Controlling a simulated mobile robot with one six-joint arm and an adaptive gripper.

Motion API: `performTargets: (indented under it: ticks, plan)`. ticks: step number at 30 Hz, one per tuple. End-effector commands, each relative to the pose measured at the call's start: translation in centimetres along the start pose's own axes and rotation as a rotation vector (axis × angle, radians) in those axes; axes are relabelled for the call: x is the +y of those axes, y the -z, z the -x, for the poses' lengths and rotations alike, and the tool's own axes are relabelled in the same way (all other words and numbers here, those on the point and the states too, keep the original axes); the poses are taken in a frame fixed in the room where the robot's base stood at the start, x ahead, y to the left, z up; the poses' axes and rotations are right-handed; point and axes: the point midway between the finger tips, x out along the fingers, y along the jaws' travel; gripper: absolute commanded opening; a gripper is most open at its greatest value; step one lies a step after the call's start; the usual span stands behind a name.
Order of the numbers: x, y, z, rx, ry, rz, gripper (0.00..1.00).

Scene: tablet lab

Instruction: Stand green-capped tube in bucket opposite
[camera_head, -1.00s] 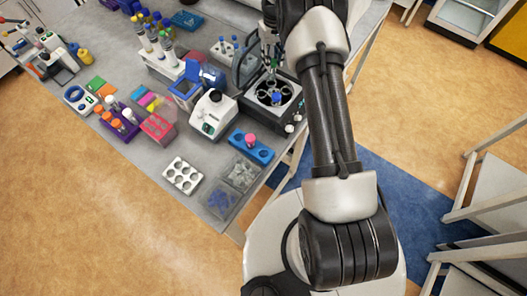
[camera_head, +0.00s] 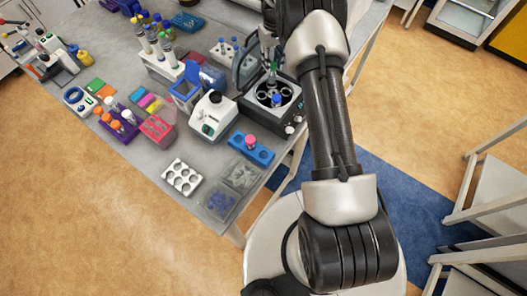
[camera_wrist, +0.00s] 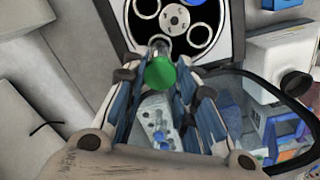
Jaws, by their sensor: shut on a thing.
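The green-capped tube (camera_wrist: 160,73) is held between the fingers of my gripper (camera_wrist: 163,85) in the wrist view, its cap toward the camera and its clear body pointing to the rotor. A blue cap (camera_wrist: 198,2) shows in one bucket at the top edge. In the head view the open centrifuge (camera_head: 290,120) has a blue-capped tube (camera_head: 277,99) in its rotor.
The centrifuge's raised lid (camera_head: 245,64) stands just left of my gripper. A white-and-grey device (camera_head: 212,115), a blue rack with a pink-capped item (camera_head: 251,148) and a tube rack (camera_head: 224,48) stand nearby. The bench's front edge is close to the centrifuge.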

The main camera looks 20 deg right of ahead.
Motion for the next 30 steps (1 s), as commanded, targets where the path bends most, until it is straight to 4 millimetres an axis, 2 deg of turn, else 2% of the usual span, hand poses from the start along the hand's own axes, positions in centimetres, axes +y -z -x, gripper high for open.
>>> performTargets:
  ticks: [17, 26, 30]
  plan:
    - [0.0, 0.0, -1.4, 0.0, 0.0, 0.0, 0.11]
    - [0.0, 0.0, -1.2, 0.0, 0.0, 0.0, 0.11]
    - [0.0, 0.0, -0.6, 0.001, 0.0, 0.0, 0.11]
